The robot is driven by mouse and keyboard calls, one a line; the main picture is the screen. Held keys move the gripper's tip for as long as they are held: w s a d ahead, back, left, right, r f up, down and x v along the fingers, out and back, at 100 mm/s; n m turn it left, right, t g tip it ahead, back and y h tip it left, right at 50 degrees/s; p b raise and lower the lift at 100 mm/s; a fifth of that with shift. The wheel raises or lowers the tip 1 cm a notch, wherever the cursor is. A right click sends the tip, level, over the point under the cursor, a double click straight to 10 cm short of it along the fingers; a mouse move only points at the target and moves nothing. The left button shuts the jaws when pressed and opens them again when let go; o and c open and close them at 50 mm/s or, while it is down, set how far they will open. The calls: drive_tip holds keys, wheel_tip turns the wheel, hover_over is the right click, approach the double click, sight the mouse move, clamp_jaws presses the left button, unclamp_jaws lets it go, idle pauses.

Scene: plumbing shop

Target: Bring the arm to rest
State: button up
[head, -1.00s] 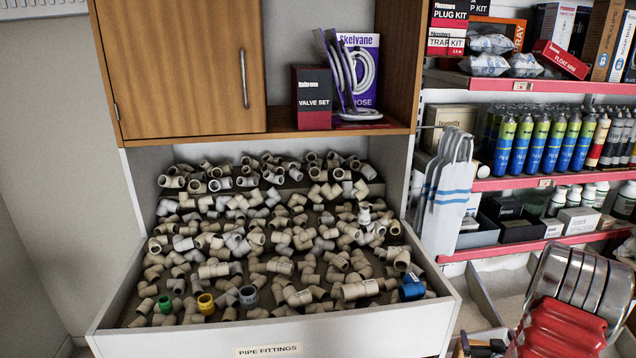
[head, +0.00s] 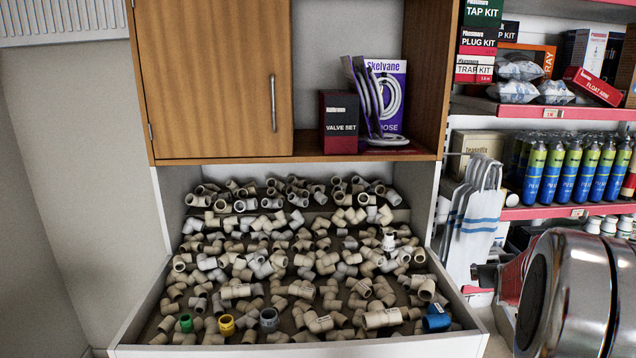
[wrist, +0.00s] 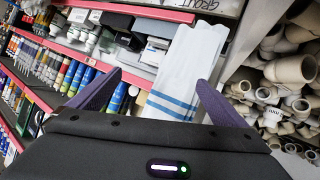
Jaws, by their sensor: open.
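My gripper (wrist: 155,100) shows in the wrist view with its two dark fingers spread wide and nothing between them. Beyond the fingers hangs a white bag with blue stripes (wrist: 183,75); I cannot tell how far off it is. In the head view my arm shows as large silver and red links at the lower right, and the gripper itself is out of the frame.
A bin of pipe fittings (head: 135,325) fills the lower middle, under a wooden cabinet (head: 210,80). A valve set box (head: 340,125) stands in the cabinet's open bay. Stocked shelves (head: 540,212) and hanging white bags (head: 470,225) are at the right.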

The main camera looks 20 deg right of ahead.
drive_tip(key=w+a+r+y, duration=0.1)
drive_tip(key=a+r, duration=0.2)
drive_tip(key=a, duration=0.3)
drive_tip(key=a+r+y, duration=0.1)
drive_tip(key=a+r, duration=0.3)
drive_tip(key=a, duration=0.1)
drive_tip(key=s+a+n+y, duration=0.2)
drive_tip(key=s+a+y, duration=0.1)
drive_tip(key=a, duration=1.4)
drive_tip(key=s+a+f+n+g+y, duration=0.1)
drive_tip(key=s+a+f+y, duration=0.1)
drive_tip(key=s+a, duration=0.7)
drive_tip(key=s+a+f+n+g+y, duration=0.2)
drive_tip(key=s+a+f, duration=0.2)
drive_tip(key=s+a, duration=0.5)
drive_tip(key=a, duration=0.3)
drive_tip(key=shift+a+f+n+g, duration=0.2)
drive_tip(key=shift+f+n+g, duration=0.05)
drive_tip(key=shift+n+g, duration=0.05)
drive_tip(key=shift+c, duration=0.5)
